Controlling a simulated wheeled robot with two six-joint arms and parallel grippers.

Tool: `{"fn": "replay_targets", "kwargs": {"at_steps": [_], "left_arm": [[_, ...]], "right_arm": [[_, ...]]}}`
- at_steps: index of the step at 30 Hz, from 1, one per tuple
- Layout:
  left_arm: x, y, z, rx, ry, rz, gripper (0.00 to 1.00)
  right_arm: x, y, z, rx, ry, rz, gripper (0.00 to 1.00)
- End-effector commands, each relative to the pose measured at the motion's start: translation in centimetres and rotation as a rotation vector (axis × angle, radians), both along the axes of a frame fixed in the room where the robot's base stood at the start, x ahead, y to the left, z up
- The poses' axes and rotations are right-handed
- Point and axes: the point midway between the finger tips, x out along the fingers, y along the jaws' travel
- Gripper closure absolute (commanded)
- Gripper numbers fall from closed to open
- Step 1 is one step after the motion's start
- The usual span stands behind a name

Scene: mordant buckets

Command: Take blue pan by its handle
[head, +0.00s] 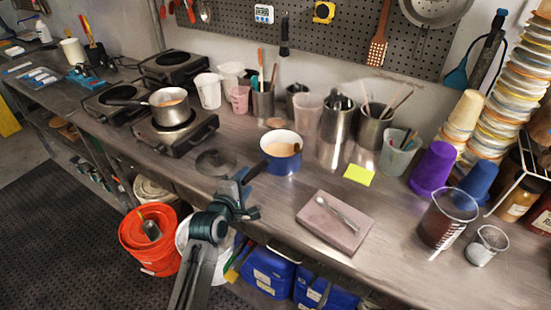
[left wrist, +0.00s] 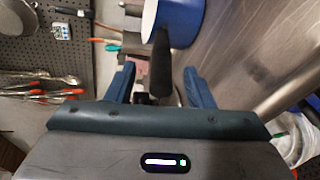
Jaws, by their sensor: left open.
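The blue pan (head: 284,165) stands on the steel bench, with a white rim and pale orange-brown contents. Its dark handle (head: 256,172) points toward my left gripper (head: 241,186). In the left wrist view the blue pan (left wrist: 182,22) is at the top, and its black handle (left wrist: 160,66) comes down between the two open blue fingers. No finger is seen closed on the handle; I cannot tell whether either touches it. The handle's near end is partly hidden by the gripper in the head view. My right gripper is in neither view.
A dark round lid (head: 215,162) lies left of the pan. A pinkish slab (head: 322,232) with a spoon lies to its right. A steel pot (head: 170,108) stands on a burner. Orange (head: 150,258) and white buckets stand below the bench edge.

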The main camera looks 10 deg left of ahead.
Motion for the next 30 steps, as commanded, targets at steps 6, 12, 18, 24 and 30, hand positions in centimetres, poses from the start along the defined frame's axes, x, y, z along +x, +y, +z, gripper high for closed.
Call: {"fn": "replay_targets", "kwargs": {"at_steps": [6, 12, 18, 24, 30], "left_arm": [[2.9, -0.6, -0.6, -0.001, 0.001, -0.001, 0.52], [4.2, -0.8, -1.1, 0.0, 0.0, 0.001, 0.52], [4.2, -0.8, -1.2, 0.001, 0.0, 0.001, 0.52], [4.2, -0.8, -1.2, 0.001, 0.0, 0.001, 0.9], [4.3, -0.8, -0.7, -0.001, -0.01, 0.002, 1.0]], "right_arm": [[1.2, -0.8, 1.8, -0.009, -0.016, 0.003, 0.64], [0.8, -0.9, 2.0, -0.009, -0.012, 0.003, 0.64], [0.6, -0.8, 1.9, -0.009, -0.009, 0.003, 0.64], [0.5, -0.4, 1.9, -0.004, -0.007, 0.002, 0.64], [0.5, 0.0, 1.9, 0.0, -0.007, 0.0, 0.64]]}}
